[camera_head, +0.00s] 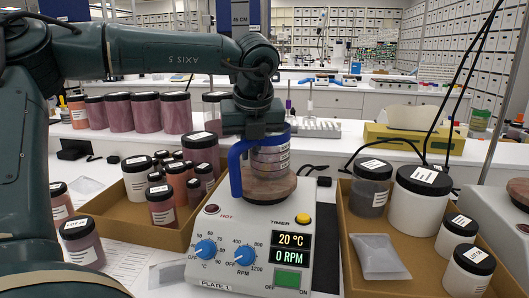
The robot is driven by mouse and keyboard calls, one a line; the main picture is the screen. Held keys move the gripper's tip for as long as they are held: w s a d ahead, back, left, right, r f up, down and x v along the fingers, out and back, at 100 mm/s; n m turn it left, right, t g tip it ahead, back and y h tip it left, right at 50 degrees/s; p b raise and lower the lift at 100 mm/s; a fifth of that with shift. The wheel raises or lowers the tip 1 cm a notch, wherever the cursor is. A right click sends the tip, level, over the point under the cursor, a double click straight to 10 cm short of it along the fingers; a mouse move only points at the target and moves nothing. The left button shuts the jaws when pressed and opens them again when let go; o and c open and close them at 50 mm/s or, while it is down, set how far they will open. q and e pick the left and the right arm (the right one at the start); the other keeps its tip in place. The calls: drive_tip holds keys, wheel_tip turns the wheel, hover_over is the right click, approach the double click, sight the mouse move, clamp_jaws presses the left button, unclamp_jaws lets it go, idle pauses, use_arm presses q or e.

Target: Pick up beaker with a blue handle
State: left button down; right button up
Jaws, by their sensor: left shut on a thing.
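The beaker (271,160) with a blue handle (235,170) is a see-through cup with a blue rim and grey-pink bands. It is upright over the brown round top of the hotplate (262,190). I cannot tell whether its base touches that top. My left gripper (256,131) comes down from above and is shut on the beaker at its upper part. The gripper hides part of the rim. My right gripper is not in view.
A cardboard tray of dark-lidded jars (140,213) stands left of the hotplate. Another tray (405,262) with white jars and a clear bag (378,257) stands right. Large maroon jars (119,113) line the back left. A yellow box (412,140) stands back right.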

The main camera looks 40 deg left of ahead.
use_arm(q)
drive_tip(key=shift+f, duration=0.1)
